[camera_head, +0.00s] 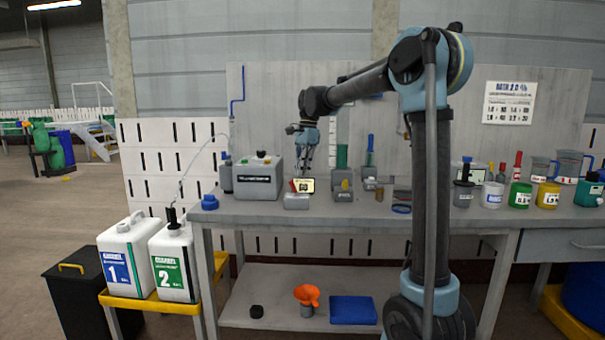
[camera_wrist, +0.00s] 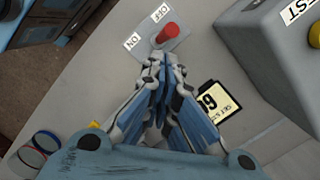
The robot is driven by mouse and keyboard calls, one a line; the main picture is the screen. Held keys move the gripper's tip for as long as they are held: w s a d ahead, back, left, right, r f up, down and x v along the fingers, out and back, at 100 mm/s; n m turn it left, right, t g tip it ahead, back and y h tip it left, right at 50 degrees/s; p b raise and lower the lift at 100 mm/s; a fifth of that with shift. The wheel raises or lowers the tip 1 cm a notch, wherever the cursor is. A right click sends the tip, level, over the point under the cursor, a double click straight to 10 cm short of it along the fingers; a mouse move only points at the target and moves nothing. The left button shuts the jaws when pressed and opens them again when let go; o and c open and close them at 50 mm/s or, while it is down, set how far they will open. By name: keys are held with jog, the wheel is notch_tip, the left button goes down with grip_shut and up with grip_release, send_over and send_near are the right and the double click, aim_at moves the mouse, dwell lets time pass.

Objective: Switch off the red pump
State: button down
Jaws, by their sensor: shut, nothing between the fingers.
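A small grey switch box (camera_head: 297,202) with a red lever (camera_head: 293,186) stands at the front of the bench. In the wrist view, the box (camera_wrist: 182,47) carries ON and OFF labels, and the red lever (camera_wrist: 169,34) leans up and to the right, away from the ON label. My gripper (camera_head: 305,165) is above and behind the box. In the wrist view its shut, empty fingers (camera_wrist: 161,60) point at the lever's base; I cannot tell whether they touch it.
A grey machine (camera_head: 258,180) with coloured buttons stands to the left. Canisters (camera_head: 125,262) stand beside the bench at left.

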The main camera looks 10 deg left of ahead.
jog(key=w+r, duration=0.3)
jog(key=r, duration=0.7)
jog(key=shift+w+r, duration=0.2)
jog(key=shift+r, duration=0.2)
jog(key=shift+d, duration=0.15)
jog(key=s+d+f+n+t, duration=0.1)
jog(key=s+d+f+n, duration=0.15)
jog(key=s+d, duration=0.3)
jog(key=s+d+f+n, duration=0.1)
jog(key=s+d+f, duration=0.35)
jog(key=d, duration=0.25)
jog(key=s+d+f+n+t, duration=0.1)
jog(key=s+d+f+n, duration=0.15)
jog(key=s+d, duration=0.35)
jog(key=s+d+f+n, duration=0.1)
jog(key=s+d+f, duration=0.3)
jog(key=s+f, duration=0.2)
jog(key=s+d+f+n+t, duration=0.1)
jog(key=s+d+f+n, duration=0.1)
jog(key=s+d+f, duration=0.2)
jog(key=s+d+f+n+h, duration=0.1)
jog(key=s+d+f, duration=0.3)
jog(key=s+f, duration=0.6)
notch_tip(320, 180, down, 4)
jog(key=shift+s+f+n+t, duration=0.15)
jog(key=shift+f+n+t, duration=0.1)
jog(key=shift+n+t, duration=0.2)
jog(key=shift+a, duration=0.15)
